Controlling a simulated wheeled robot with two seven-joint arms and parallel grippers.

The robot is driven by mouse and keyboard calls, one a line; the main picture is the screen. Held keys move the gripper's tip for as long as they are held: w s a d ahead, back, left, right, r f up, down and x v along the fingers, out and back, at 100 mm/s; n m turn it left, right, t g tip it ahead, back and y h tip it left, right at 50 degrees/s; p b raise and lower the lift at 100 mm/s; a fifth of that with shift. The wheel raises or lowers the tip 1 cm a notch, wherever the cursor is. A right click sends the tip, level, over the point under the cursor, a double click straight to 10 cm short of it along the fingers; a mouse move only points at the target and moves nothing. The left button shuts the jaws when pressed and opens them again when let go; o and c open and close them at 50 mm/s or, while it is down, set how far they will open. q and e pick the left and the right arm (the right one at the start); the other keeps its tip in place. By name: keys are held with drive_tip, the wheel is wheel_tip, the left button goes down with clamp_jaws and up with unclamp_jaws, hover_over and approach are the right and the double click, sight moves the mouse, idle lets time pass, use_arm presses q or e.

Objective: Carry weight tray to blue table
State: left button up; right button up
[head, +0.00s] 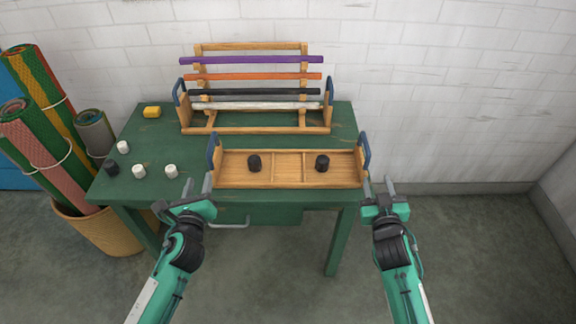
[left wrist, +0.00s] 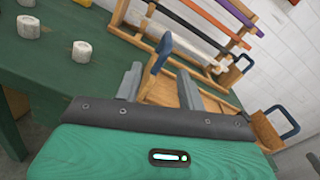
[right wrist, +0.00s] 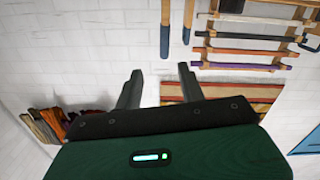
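The wooden weight tray (head: 230,171) lies on the front of the green table, with a blue handle at its left end (head: 213,152) and another at its right end (head: 365,153). It holds two black weights (head: 254,163) (head: 322,163) in separate compartments. My left gripper (head: 197,184) is open in front of the tray's left end. In the left wrist view, the blue handle (left wrist: 160,52) stands beyond and between the open fingers (left wrist: 158,86). My right gripper (head: 378,186) is open just right of the tray's right end. Its fingers (right wrist: 160,86) are apart with nothing between them.
A wooden rack (head: 255,130) with coloured rods stands behind the tray on the green table (head: 130,185). White and black weights (head: 139,171) and a yellow block (head: 152,112) lie at left. Rolled rugs (head: 40,150) stand in a basket. A blue surface (head: 14,172) shows at the left edge.

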sight(213, 136)
use_arm(q)
drive_tip(key=shift+w+d+r+m+h, duration=0.2)
drive_tip(key=shift+w+d+m+h, duration=0.15)
drive_tip(key=shift+m, duration=0.65)
use_arm(e)
drive_tip(key=shift+w+a+r+t+y, duration=0.25)
drive_tip(key=shift+w+r+t+y, duration=0.05)
drive_tip(key=shift+w+r, duration=0.1)
use_arm(q)
drive_tip(key=shift+w, duration=0.1)
drive_tip(key=w, duration=1.3)
drive_tip(key=shift+w, duration=0.35)
use_arm(e)
drive_tip(key=w, duration=1.3)
drive_tip(key=shift+w, duration=0.4)
use_arm(q)
clamp_jaws()
use_arm(e)
clamp_jaws()
use_arm(q)
drive_tip(key=shift+r, duration=0.1)
